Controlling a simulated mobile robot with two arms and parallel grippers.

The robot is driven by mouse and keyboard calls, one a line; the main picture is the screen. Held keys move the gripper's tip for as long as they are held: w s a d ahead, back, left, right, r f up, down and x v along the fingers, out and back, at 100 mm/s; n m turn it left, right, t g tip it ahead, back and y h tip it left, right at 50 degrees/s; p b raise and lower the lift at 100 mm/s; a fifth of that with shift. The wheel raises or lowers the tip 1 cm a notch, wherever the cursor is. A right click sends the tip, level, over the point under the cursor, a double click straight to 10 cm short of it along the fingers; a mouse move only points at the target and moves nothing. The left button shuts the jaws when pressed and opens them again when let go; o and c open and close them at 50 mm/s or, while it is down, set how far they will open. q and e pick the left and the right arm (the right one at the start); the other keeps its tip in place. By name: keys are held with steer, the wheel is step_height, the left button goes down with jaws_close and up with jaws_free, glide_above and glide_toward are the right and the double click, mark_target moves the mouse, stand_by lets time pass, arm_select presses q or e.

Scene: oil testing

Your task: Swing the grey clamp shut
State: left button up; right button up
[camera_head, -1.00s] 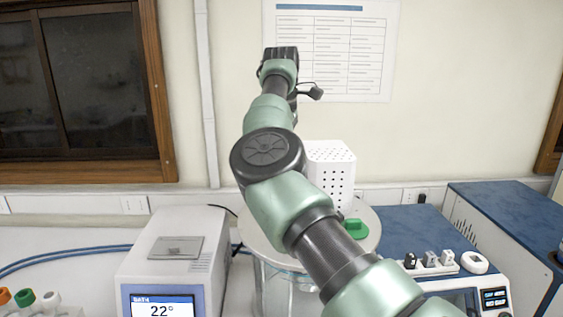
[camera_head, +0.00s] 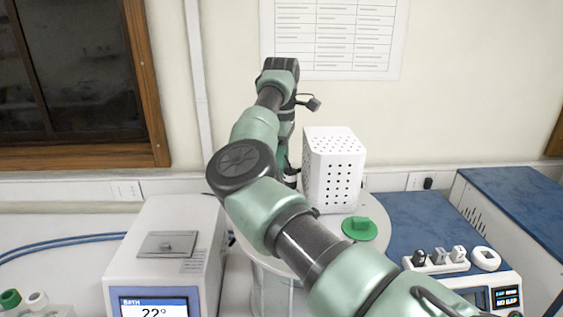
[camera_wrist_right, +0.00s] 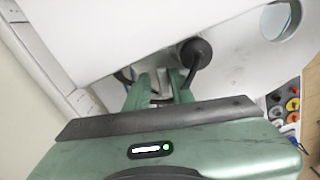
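I cannot clearly make out the grey clamp in the head view; my right arm covers the left part of the round bath lid (camera_head: 375,215). In the right wrist view, a small greyish piece shows beyond and between my fingertips; I cannot tell if it is the clamp. My right gripper (camera_wrist_right: 160,88) points down, its two green fingers apart. In the head view it is low beside the left of the white perforated box (camera_head: 333,172), mostly hidden by my arm. A dark round knob with a thin rod (camera_wrist_right: 195,52) is close by in the wrist view. My left gripper is not in view.
A green cap (camera_head: 359,228) lies on the lid's right. A bath controller (camera_head: 165,245) stands left, a blue-topped instrument (camera_head: 420,225) right. The wall is close behind. Colored-capped vials (camera_wrist_right: 290,103) show at the wrist view's right edge.

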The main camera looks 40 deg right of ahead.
steer(key=shift+a, duration=0.1)
steer(key=shift+s+a+r, duration=0.1)
steer(key=shift+s, duration=0.05)
steer(key=c, duration=0.4)
jaws_close()
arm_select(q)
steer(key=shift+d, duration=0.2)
